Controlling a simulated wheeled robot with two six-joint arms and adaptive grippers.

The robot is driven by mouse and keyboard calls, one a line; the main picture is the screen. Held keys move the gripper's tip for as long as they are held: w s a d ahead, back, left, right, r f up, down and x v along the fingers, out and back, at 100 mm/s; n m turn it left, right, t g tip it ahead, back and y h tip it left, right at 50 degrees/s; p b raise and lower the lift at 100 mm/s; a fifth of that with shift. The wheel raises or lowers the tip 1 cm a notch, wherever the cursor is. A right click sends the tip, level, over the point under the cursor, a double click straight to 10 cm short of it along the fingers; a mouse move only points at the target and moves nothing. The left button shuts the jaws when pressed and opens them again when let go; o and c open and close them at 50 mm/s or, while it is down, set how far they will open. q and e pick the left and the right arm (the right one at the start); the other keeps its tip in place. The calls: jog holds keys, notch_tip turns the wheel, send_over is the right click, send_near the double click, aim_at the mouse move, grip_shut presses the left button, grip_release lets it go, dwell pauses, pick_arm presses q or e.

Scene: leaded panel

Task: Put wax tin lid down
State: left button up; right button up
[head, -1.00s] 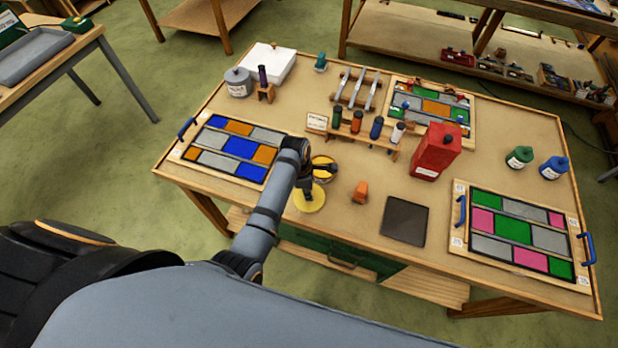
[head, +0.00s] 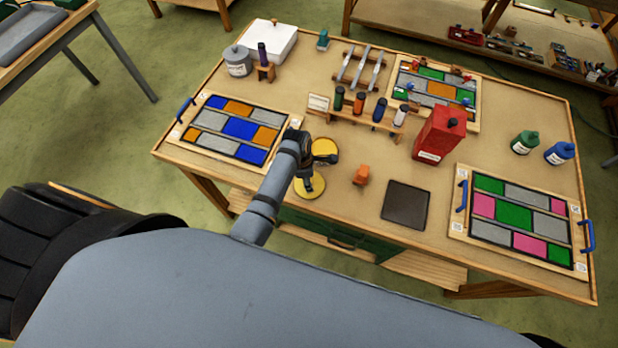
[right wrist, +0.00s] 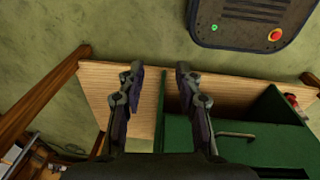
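The round yellow lid (head: 311,190) shows below my left gripper (head: 307,181), near the front edge of the table. The gripper covers part of the lid, and its fingertips are too small and hidden to tell whether they hold it. Whether the lid touches the tabletop is also unclear. The round wax tin (head: 325,147), with yellow showing inside, stands just behind, partly hidden by the gripper. My right gripper (right wrist: 157,74) is open and empty in the right wrist view, over a wooden shelf and a green drawer.
A leaded panel (head: 232,132) lies to the left, another (head: 515,218) to the right. A bottle rack (head: 362,125) and a red can (head: 437,134) stand behind.

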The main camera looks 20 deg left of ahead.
pick_arm(q)
jog(key=shift+w, duration=0.1)
jog(key=shift+a+r, duration=0.1)
jog(key=shift+r, duration=0.15)
notch_tip(320, 180, up, 12)
jog(key=a+b, duration=0.1)
jog(key=b, duration=0.1)
jog(key=shift+s+a+f, duration=0.25)
jog(key=shift+s, duration=0.1)
pick_arm(e)
jog(key=shift+w+a+f, duration=0.15)
jog(key=shift+w+f, duration=0.45)
jog(key=shift+f, duration=0.35)
